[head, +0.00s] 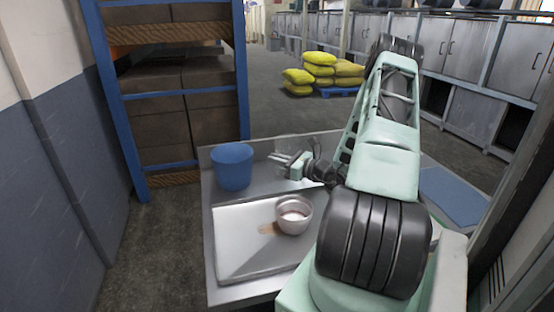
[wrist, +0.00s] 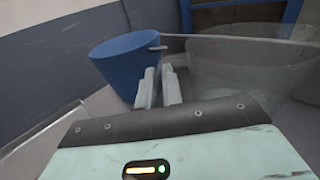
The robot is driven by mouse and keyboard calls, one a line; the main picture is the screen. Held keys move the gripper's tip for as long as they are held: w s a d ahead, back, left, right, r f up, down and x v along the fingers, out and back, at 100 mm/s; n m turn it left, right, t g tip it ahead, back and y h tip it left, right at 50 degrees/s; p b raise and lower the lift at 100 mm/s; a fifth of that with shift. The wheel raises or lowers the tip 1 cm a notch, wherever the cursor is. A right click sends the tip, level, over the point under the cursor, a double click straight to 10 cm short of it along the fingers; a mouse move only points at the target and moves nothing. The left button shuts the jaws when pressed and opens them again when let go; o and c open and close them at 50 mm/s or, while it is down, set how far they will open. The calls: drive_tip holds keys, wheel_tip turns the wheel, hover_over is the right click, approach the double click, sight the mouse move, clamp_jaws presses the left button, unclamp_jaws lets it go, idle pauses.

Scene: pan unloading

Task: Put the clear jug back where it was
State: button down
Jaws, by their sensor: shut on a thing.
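The clear jug (head: 292,143) is see-through and faint in the head view, at the far part of the metal table beside my gripper. In the wrist view the clear jug (wrist: 250,68) fills the upper right, its rim reaching left past my fingers. My gripper (head: 279,158) is shut on the jug, its narrow fingers (wrist: 158,84) close together at the jug's left side. The exact grip point is hard to make out, and I cannot tell whether the jug's base touches the table.
A blue bucket (head: 232,168) stands left of my gripper, and close by in the wrist view (wrist: 125,62). A pale tray (head: 237,252) lies in front, with a whitish pot (head: 294,215) and a brown patch. A blue mat (head: 452,195) lies at right. A rack (head: 120,110) stands behind left.

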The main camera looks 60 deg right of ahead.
drive_tip(key=shift+f, duration=0.2)
drive_tip(key=c, duration=1.6)
unclamp_jaws()
drive_tip(key=shift+o, duration=0.2)
